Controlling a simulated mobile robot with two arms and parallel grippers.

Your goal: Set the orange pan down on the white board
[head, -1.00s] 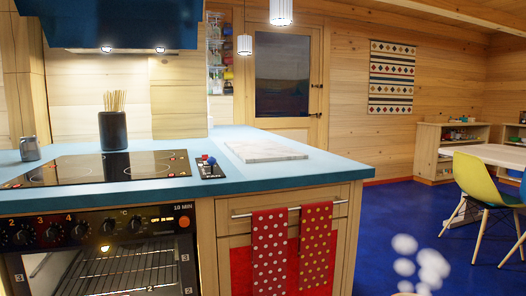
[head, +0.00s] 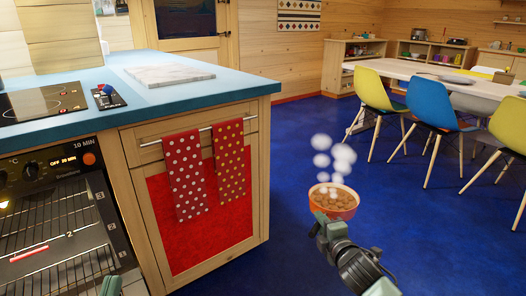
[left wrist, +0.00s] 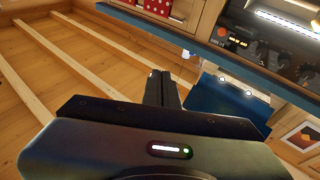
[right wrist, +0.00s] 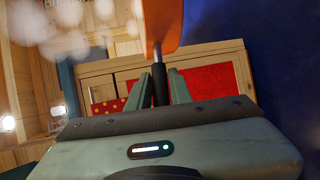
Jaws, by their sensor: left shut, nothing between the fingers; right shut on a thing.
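The orange pan (head: 344,213) holds brown food, and pale steam puffs rise from it. It is level in the air over the blue floor, right of the counter. My right gripper (head: 328,229) is shut on its handle; in the right wrist view the gripper (right wrist: 160,86) has the dark handle between its fingers, below the orange pan (right wrist: 163,20). The white board (head: 168,75) lies flat and bare on the blue counter, left of the pan and apart from it. My left gripper (left wrist: 164,90) is shut and empty; only a bit of that arm shows at the head view's bottom left.
The blue counter (head: 215,88) has a hob (head: 40,102) and a small control panel (head: 107,97) left of the board. Two red dotted towels (head: 185,175) hang on the front rail. Chairs (head: 430,103) and a white table (head: 440,76) stand at right. Floor between is clear.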

